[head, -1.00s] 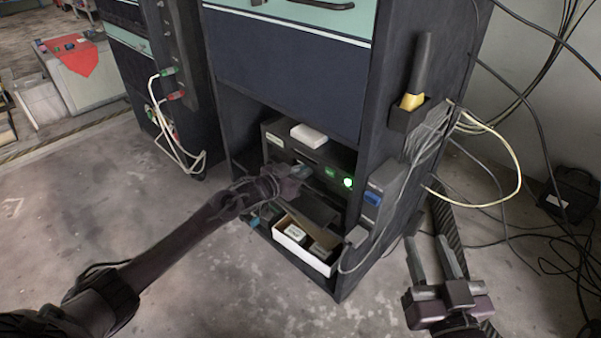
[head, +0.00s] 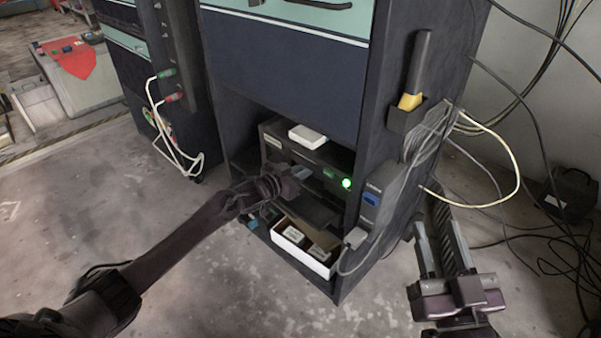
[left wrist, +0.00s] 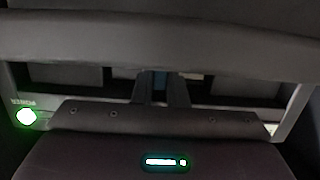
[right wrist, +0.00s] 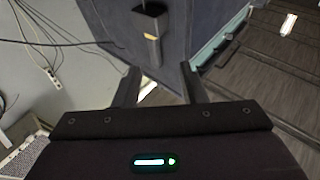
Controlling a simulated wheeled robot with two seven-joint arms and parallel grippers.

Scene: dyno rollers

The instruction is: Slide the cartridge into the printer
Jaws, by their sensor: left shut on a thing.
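The black printer (head: 338,158) sits on the low shelf of the dark cabinet, with a round green light lit at its front right. My left gripper (head: 298,174) is at the printer's front, shut on a small greyish cartridge (head: 303,172). Most of the cartridge is hidden by the fingers, and I cannot tell how far it is in the slot. In the left wrist view the fingers (left wrist: 160,88) point at the printer front, with a bluish sliver between them. My right gripper (head: 442,245) is open and empty, to the right of the cabinet; its fingers are apart in the right wrist view (right wrist: 158,85).
A white tray (head: 302,258) with small boxes stands below the printer. A white block (head: 307,136) lies on the printer. A yellow-and-black tool (head: 412,97) and cables (head: 425,140) hang on the cabinet's right side. Floor in front is clear.

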